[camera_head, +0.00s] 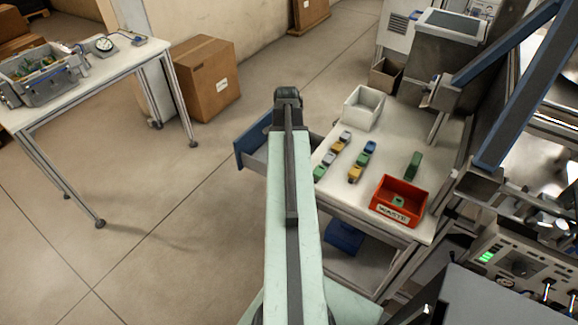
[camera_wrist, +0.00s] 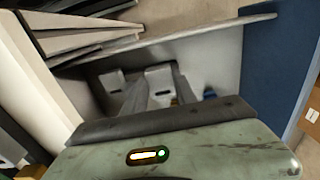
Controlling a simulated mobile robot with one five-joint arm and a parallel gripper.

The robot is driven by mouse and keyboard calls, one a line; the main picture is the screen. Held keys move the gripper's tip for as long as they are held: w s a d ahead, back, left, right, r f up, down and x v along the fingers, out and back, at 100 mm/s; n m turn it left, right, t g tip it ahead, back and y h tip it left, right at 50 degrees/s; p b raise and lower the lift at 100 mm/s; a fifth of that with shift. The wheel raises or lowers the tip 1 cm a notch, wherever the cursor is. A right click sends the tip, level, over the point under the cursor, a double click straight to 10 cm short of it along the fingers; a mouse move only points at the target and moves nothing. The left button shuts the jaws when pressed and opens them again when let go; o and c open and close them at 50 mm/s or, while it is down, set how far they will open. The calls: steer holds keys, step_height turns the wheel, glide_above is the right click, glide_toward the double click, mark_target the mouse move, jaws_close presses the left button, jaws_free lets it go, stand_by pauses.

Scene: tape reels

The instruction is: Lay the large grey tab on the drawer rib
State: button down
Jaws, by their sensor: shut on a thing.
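In the wrist view, my gripper (camera_wrist: 160,88) reaches into an open drawer, its two dark fingers shut on a pale grey tab (camera_wrist: 159,75) with a dark slot. A similar pale grey piece (camera_wrist: 113,80) shows just left of the fingers, apart from the held tab. The grey drawer (camera_wrist: 215,55) has a blue front (camera_wrist: 276,60). I cannot pick out the rib for sure, nor whether the tab touches anything below. In the head view the drawer's blue front (camera_head: 251,142) shows left of my arm; my fingers and the tab are hidden behind the arm's end.
The drawer wall's thin upper edge (camera_wrist: 200,32) crosses beyond the fingers. A bench (camera_head: 392,145) right of the drawer carries a white bin (camera_head: 363,108), several small coloured pieces (camera_head: 355,172) and a red waste bin (camera_head: 399,200). Open floor (camera_head: 180,235) lies left of my arm.

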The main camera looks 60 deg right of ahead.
step_height(320, 180, down, 4)
steer(key=b, duration=0.3)
steer(key=shift+b, duration=0.35)
steer(key=shift+r, duration=0.3)
steer(key=shift+f, duration=0.2)
steer(key=c, duration=1)
jaws_free()
step_height(320, 180, up, 12)
steer(key=p, duration=1.2)
steer(key=shift+r, duration=0.2)
